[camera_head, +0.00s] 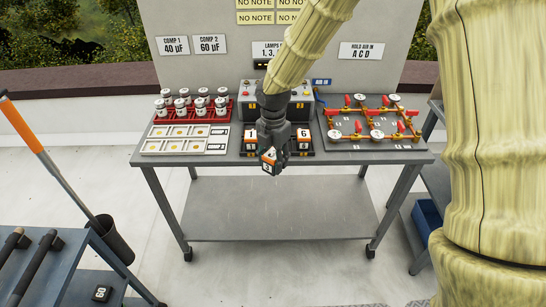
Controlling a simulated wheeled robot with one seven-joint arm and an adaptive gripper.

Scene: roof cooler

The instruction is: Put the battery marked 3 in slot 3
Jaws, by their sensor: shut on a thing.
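My gripper (271,150) points down in front of the middle of the grey table and is shut on an orange, white and black battery (269,163). The battery is tilted; the mark on its white face is too small to read surely. Behind it, a black slotted tray (312,153) lies on the table. A battery marked 1 (251,137) stands at its left and a battery marked 6 (304,133) at its right. My gripper and arm hide the middle of the tray, so I cannot tell where slot 3 is.
A grey box (245,93) stands behind the tray. To the left are a red rack of white jars (176,114) and a white board (160,146). To the right is a board with red-handled valves and gauges (350,137). The table's lower shelf (280,215) is empty.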

